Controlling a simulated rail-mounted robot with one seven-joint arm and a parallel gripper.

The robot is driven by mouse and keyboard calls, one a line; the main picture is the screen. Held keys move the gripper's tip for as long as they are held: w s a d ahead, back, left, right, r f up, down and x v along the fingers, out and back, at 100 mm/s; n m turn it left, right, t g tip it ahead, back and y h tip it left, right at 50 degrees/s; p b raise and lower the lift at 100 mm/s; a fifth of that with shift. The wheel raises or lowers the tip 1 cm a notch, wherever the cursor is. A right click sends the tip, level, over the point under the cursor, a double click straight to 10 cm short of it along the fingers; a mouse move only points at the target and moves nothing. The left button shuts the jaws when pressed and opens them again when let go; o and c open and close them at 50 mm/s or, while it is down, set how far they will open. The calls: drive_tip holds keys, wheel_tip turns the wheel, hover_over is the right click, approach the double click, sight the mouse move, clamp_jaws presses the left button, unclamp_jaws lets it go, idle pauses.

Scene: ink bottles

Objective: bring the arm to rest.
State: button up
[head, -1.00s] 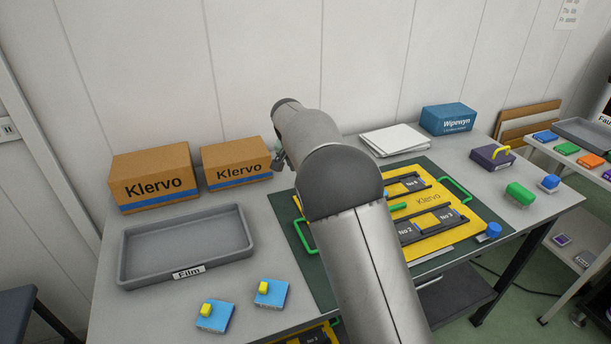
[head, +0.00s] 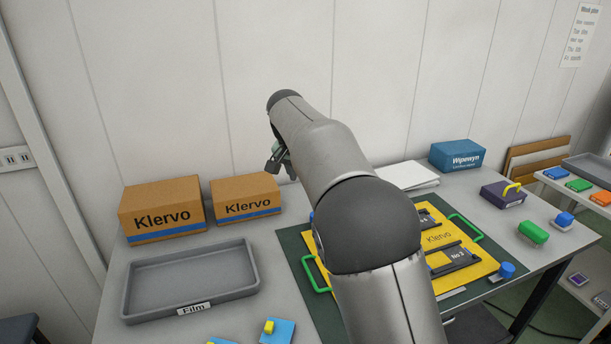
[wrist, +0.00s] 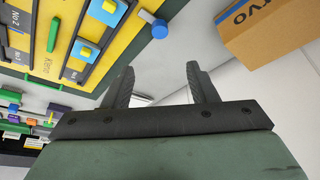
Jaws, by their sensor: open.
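My gripper (head: 279,162) is raised above the back of the table, in front of the white wall and above the right-hand Klervo box. In the wrist view its two dark fingers (wrist: 160,82) stand wide apart with nothing between them. My arm reaches up from the bottom of the head view and hides part of the yellow Klervo board (head: 468,262). The board also shows tilted at the upper left of the wrist view (wrist: 112,48).
Two cardboard Klervo boxes (head: 163,214) stand at the back left. A grey Film tray (head: 150,289) lies in front of them.

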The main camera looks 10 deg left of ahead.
drive_tip(key=s+d+n+g+y+p, duration=0.1)
drive_tip(key=s+d+n+g+p, duration=0.1)
drive_tip(key=s+d, duration=1.25)
drive_tip(key=s+d+f, duration=0.2)
drive_tip(key=s+f, duration=0.1)
drive_tip(key=s, duration=0.5)
drive_tip(key=s+d+f+n+g+p, duration=0.1)
drive_tip(key=s+d+f, duration=0.2)
drive_tip(key=s, duration=0.5)
drive_tip(key=s+d+f+n+g, duration=0.1)
drive_tip(key=s+d+f, duration=0.1)
drive_tip(key=s, duration=0.7)
drive_tip(key=shift+d+f+y, duration=0.3)
drive_tip(key=shift+f+y, duration=0.1)
drive_tip(key=shift+w, duration=0.1)
